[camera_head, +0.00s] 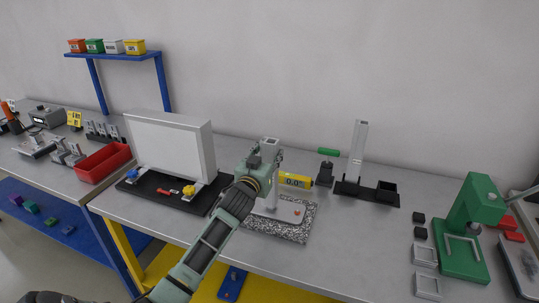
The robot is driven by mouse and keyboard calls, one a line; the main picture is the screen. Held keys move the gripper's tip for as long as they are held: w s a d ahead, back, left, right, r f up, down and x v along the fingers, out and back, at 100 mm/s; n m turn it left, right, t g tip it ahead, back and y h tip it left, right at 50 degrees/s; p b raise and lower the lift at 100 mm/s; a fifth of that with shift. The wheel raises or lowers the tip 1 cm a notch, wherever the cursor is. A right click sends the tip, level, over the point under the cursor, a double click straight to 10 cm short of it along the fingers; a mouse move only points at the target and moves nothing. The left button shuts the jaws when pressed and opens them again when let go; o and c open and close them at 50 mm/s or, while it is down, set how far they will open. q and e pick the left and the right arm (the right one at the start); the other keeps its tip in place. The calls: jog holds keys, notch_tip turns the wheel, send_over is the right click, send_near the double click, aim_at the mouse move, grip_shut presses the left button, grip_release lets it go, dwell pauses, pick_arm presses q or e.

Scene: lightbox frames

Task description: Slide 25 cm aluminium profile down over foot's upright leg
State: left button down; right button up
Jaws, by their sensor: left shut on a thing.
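My left gripper (272,160) is shut on a light grey aluminium profile (270,143), held upright above the bench. My right gripper is not in view.
A yellow device (295,180) stands just right of the gripper. Another tall profile (358,152) stands in a black holder (350,189), beside a green-handled tool (328,153). A white panel (172,147) is at left, a green press (470,225) at right. The front middle bench is clear.

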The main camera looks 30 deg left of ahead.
pick_arm(q)
jog(key=shift+f+b, duration=0.5)
jog(key=shift+f, duration=0.15)
jog(key=c, duration=1)
grip_release()
jog(key=shift+f, duration=0.1)
jog(key=shift+s, duration=0.1)
jog(key=v, duration=1.2)
